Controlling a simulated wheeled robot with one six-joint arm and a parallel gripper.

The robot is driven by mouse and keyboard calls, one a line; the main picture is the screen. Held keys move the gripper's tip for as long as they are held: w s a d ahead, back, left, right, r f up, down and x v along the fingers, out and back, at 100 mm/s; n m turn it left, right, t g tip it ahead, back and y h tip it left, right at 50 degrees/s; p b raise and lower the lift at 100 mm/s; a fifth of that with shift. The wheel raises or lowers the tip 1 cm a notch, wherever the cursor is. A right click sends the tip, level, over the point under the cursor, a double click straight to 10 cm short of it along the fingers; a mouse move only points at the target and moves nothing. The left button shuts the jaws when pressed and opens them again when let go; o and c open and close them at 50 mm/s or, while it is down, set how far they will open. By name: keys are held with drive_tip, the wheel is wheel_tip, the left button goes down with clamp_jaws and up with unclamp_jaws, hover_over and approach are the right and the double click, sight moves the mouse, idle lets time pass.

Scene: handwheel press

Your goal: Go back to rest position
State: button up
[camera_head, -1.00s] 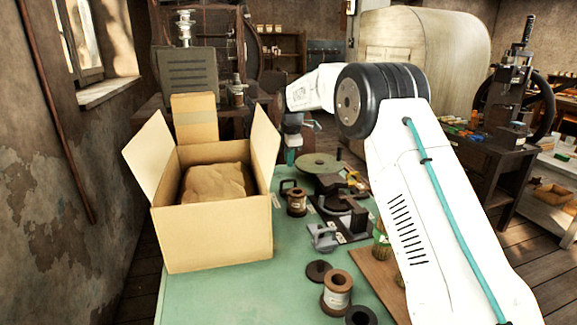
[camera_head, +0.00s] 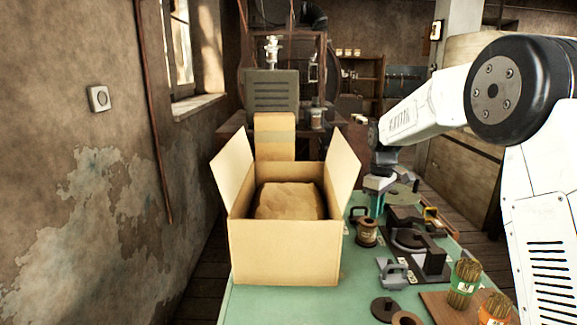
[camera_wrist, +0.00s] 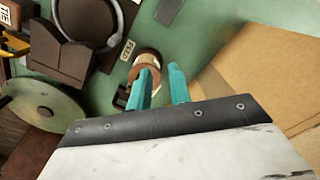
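My gripper (camera_head: 377,200) hangs over the green workbench (camera_head: 260,306), to the right of the open cardboard box (camera_head: 284,255). In the wrist view its two teal fingers (camera_wrist: 161,84) are apart, with nothing between them. A copper-coloured spool (camera_head: 366,232) lies close by its tips in the head view. The spool also shows beyond the fingers in the wrist view (camera_wrist: 147,60), and I see no grip on it. My white arm comes in from the right side of the head view.
The box holds a brown lump (camera_head: 289,201) and its flaps stand open. Dark metal fixtures (camera_head: 410,240), a grey bracket (camera_head: 392,273) and brush bundles (camera_head: 465,283) crowd the bench's right side. A peeling wall (camera_head: 100,210) bounds the left.

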drive_tip(key=s+r+m, duration=0.2)
drive_tip(key=s+m, duration=0.1)
drive_tip(key=s, duration=1.2)
drive_tip(key=s+r+m+t, duration=0.1)
drive_tip(key=s+r+m, duration=0.2)
drive_tip(key=s, duration=1.2)
drive_tip(key=s+r+m, duration=0.3)
drive_tip(key=s, duration=1.3)
drive_tip(key=shift+d+r+t, duration=0.15)
drive_tip(key=shift+d+t, duration=0.25)
